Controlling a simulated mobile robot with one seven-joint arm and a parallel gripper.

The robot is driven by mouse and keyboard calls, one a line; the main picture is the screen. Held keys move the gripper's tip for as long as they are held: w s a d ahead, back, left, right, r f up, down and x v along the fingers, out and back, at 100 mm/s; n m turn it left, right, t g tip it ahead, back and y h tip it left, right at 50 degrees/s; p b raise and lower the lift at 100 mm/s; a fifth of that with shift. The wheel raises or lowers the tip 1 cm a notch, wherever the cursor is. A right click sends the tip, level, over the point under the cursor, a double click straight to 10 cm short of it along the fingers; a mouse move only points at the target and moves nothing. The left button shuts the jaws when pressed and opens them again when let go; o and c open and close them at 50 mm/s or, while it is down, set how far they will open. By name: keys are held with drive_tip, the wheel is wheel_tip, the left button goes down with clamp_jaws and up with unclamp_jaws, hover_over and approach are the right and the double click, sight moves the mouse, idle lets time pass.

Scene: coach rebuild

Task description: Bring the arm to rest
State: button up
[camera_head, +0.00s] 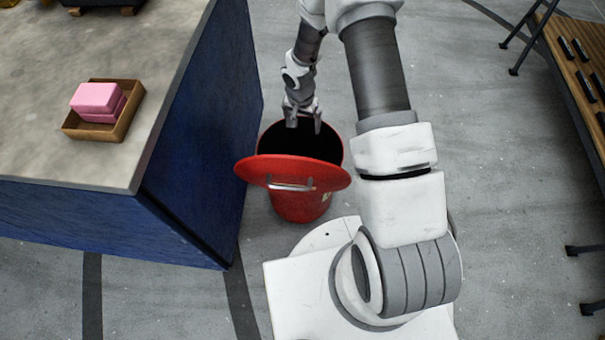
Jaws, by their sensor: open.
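My gripper (303,122) hangs pointing down over the open mouth of a red bin (300,207). Its two fingers are apart and nothing shows between them. My arm reaches forward from my base and bends down to the gripper. The bin stands on the floor beside the blue counter. Its dark inside is too shadowed to show any contents. A round red lid (320,180) with a metal handle sits tilted at the bin's near side.
A blue counter (205,120) with a grey top fills the left. On it is a wooden tray (120,127) with pink blocks (97,98). A wooden-topped table (575,65) with dark items stands at the right edge. The floor between is clear.

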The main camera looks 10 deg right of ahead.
drive_tip(key=shift+s+r, duration=0.15)
drive_tip(key=shift+r, duration=0.8)
drive_tip(key=shift+r, duration=0.1)
drive_tip(key=s+d+r+n+t+h, duration=0.1)
drive_tip(key=s+d+r+n, duration=0.15)
drive_tip(key=r, duration=1.25)
drive_tip(key=s+d+r+n+t, duration=0.1)
drive_tip(key=s+r, duration=0.3)
drive_tip(key=r, duration=1)
drive_tip(key=s+a+r+n+t+y, duration=0.1)
drive_tip(key=s+r+n, duration=0.1)
drive_tip(key=s+r, duration=0.5)
drive_tip(key=s+a+r+n+t+y, duration=0.15)
drive_tip(key=s+r, duration=0.25)
drive_tip(key=s, duration=0.8)
wheel_tip(320, 180, up, 15)
drive_tip(key=p, duration=1.5)
drive_tip(key=shift+w+r+h+p, duration=0.2)
drive_tip(key=shift+w+h+p, duration=0.05)
drive_tip(key=shift+h+p, duration=0.15)
